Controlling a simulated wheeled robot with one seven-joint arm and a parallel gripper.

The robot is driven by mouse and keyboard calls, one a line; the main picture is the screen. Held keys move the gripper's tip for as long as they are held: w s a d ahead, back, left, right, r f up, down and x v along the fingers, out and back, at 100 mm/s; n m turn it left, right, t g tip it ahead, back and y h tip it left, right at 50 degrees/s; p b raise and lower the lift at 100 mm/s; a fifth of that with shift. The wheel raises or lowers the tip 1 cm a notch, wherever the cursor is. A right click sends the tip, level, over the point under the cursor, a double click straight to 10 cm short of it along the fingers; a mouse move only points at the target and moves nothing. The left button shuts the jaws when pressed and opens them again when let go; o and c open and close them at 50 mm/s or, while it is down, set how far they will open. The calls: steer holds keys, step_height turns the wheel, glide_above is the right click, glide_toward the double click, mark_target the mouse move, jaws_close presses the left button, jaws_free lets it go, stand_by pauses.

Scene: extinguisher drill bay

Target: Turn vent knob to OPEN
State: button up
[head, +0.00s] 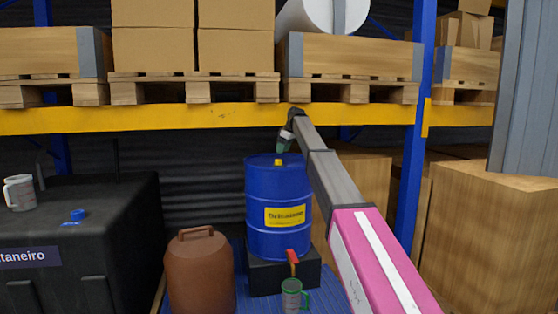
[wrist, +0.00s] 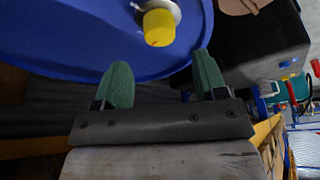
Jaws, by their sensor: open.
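The blue drum (head: 262,205) with a yellow label stands upright on a black block (head: 265,278). Its yellow vent knob (head: 279,162) sits on the drum top; in the wrist view the knob (wrist: 158,28) rises from a pale round fitting. My gripper (head: 284,142) is just above the drum top, over the knob in the head view. In the wrist view my gripper (wrist: 163,75) has its two green fingers wide apart and empty. The knob lies beyond the fingertips, roughly in line with the gap, not between them. I cannot read any OPEN mark.
A brown jerrycan (head: 200,270) stands left of the drum. A black cabinet (head: 130,215) bears another mug (head: 19,192) and a blue cap (head: 77,214). A yellow shelf beam (head: 200,117) runs overhead.

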mark_target(278, 162)
steer(key=x, duration=0.6)
steer(key=c, duration=0.9)
